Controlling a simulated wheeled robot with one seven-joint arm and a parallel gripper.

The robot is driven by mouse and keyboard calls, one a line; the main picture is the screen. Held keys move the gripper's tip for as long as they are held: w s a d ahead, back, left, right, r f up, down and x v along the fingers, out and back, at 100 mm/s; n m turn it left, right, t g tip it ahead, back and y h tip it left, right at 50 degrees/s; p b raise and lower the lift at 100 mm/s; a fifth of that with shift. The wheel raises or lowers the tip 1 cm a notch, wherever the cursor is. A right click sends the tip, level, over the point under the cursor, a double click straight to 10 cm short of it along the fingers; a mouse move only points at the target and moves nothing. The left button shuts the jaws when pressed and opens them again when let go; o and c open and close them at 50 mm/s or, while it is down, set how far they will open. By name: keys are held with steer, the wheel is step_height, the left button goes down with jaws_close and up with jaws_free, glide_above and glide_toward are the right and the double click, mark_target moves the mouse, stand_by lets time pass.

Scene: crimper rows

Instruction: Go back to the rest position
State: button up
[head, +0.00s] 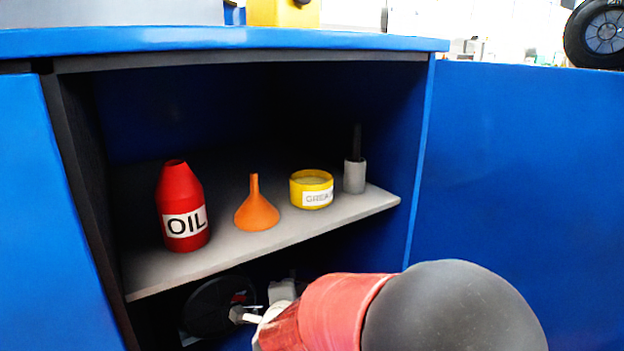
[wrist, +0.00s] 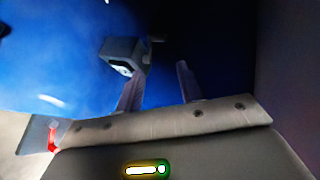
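My gripper (wrist: 160,82) shows in the wrist view with its two fingers apart and nothing between them. A grey block-like thing (wrist: 122,50) with a dark opening is beyond the left finger; I cannot tell whether they touch. In the head view my red and black arm comes in from the lower right. Its end is at the lower compartment, below the grey shelf (head: 345,220). My gripper's fingers are small and partly hidden there. A pale block (head: 282,290) and a dark round thing (head: 207,308) are in the compartment near it.
The shelf holds a red oil bottle (head: 183,205), an orange funnel (head: 257,211), a yellow grease tin (head: 311,189) and a grey cup (head: 354,176) with a dark rod. The blue cabinet top (head: 220,39) and side walls close in the space. A wheel (head: 603,33) is at the upper right.

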steer(key=s+d+r+n+g+y, duration=0.4)
steer(key=s+d+r+n, duration=0.4)
steer(key=s+n, duration=0.15)
steer(key=s+d+f+n+g+h, duration=0.1)
steer(key=s+d+n+g+h, duration=0.15)
steer(key=s+d, duration=0.55)
steer(key=s+d+n+g+h, duration=0.15)
steer(key=s+d+n, duration=0.3)
steer(key=s, duration=0.55)
step_height(320, 180, up, 8)
steer(key=w+p, duration=0.1)
steer(key=p, duration=0.7)
steer(key=shift+d, duration=0.15)
